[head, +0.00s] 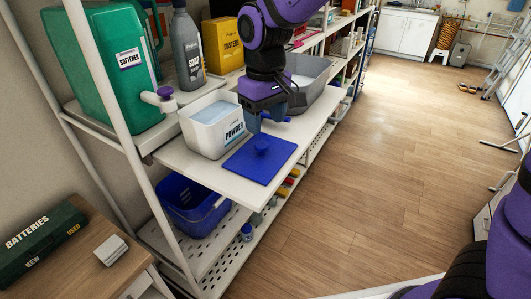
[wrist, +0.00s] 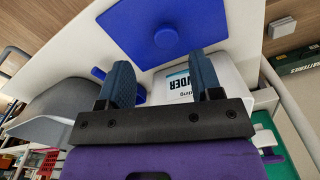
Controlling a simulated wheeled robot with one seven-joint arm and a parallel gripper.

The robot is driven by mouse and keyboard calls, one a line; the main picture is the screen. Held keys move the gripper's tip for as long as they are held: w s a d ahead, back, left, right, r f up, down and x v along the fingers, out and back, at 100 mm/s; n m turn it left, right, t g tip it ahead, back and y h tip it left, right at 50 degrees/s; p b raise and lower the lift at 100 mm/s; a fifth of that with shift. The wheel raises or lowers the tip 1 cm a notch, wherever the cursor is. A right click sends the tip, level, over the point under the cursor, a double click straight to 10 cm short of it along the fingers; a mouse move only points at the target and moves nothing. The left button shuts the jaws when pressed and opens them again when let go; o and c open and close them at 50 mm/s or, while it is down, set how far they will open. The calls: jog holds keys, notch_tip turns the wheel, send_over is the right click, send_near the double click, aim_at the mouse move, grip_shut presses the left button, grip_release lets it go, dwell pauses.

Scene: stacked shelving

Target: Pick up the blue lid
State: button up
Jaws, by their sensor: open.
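The blue lid (head: 258,160) is a flat square with a round knob in its middle. It lies on the white pull-out shelf (head: 183,160), in front of the white powder box (head: 214,128). In the wrist view the lid (wrist: 132,28) is at the top, beyond the fingers, with its knob (wrist: 168,37) facing up. My gripper (head: 260,121) is above the shelf, just behind the lid and beside the powder box. In the wrist view my gripper (wrist: 163,82) has its two blue fingers apart with nothing held between them. The fingertips are clear of the knob.
A grey bin (head: 309,82) stands right of the powder box. A green softener jug (head: 100,65), a grey soap bottle (head: 187,50) and a yellow dusters box (head: 224,43) stand behind. A blue basket (head: 190,208) is on the shelf below.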

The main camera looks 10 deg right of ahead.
aim_at(261, 143)
jog(key=shift+a+f, duration=0.15)
jog(key=shift+f, duration=1)
jog(key=shift+a+f, duration=0.2)
jog(key=shift+f, duration=1)
jog(key=shift+a+f, duration=0.15)
jog(key=shift+f, duration=1)
jog(key=c, duration=1)
jog(key=shift+r, duration=0.1)
